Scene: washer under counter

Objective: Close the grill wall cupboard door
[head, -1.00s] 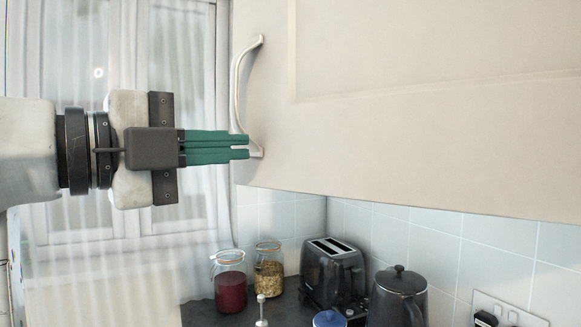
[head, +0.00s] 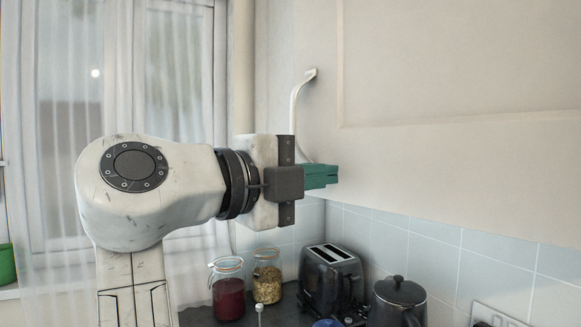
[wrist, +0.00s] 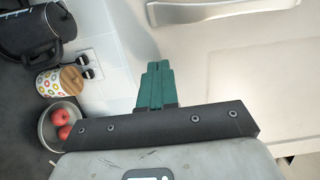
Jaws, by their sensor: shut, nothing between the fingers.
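The cream wall cupboard door (head: 450,65) fills the upper right of the head view. It looks swung in towards the cupboard; any small gap at its edge cannot be made out. Its curved pale handle (head: 296,112) is near the left edge and also shows at the top of the wrist view (wrist: 205,13). My gripper (head: 332,176) has its green fingers together, empty, at the lower end of the handle. The fingertips are against or very near the door face; contact cannot be told. In the wrist view the fingers (wrist: 156,68) point towards the door's lower edge.
Below, the dark counter holds a red jar (head: 228,290), a jar of grains (head: 267,277), a black toaster (head: 332,275) and a dark kettle (head: 398,302). A curtained window (head: 60,90) is at left. The wrist view shows a bowl of red fruit (wrist: 50,128).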

